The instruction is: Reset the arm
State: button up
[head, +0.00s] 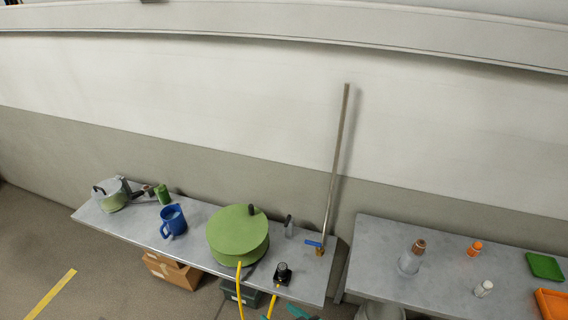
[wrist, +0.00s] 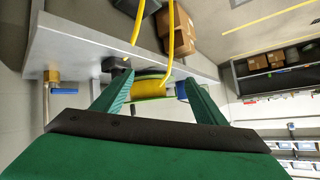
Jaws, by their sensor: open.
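My gripper (wrist: 160,92) shows in the wrist view with its two green fingers spread apart. It is open, and nothing is held between the fingers. Beyond the fingertips are the bench edge and a yellow-and-green round thing (wrist: 150,88), apparently the hose reel.
In the head view, a grey bench holds a green reel (head: 238,228) with a yellow hose, a blue jug (head: 173,220), a pot (head: 112,196) and a tall pipe (head: 338,165) with a blue-handled valve. A second table (head: 450,245) stands right. Cardboard boxes (head: 172,270) sit below.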

jog(key=s+d+f+m+t+h, duration=0.1)
jog(key=s+m+h, duration=0.15)
jog(key=s, duration=0.55)
jog(key=s+d+f+m+t+h, duration=0.1)
jog(key=s+d+m+t+h, duration=0.1)
jog(key=s+h, duration=0.35)
jog(key=s+a+r+t, duration=0.2)
jog(key=s+r+t, duration=0.1)
jog(key=s+r, duration=1)
notch_tip(320, 180, up, 4)
jog(key=shift+f+t+y, duration=0.2)
jog(key=shift+t+y, duration=0.2)
jog(key=shift+c, duration=0.6)
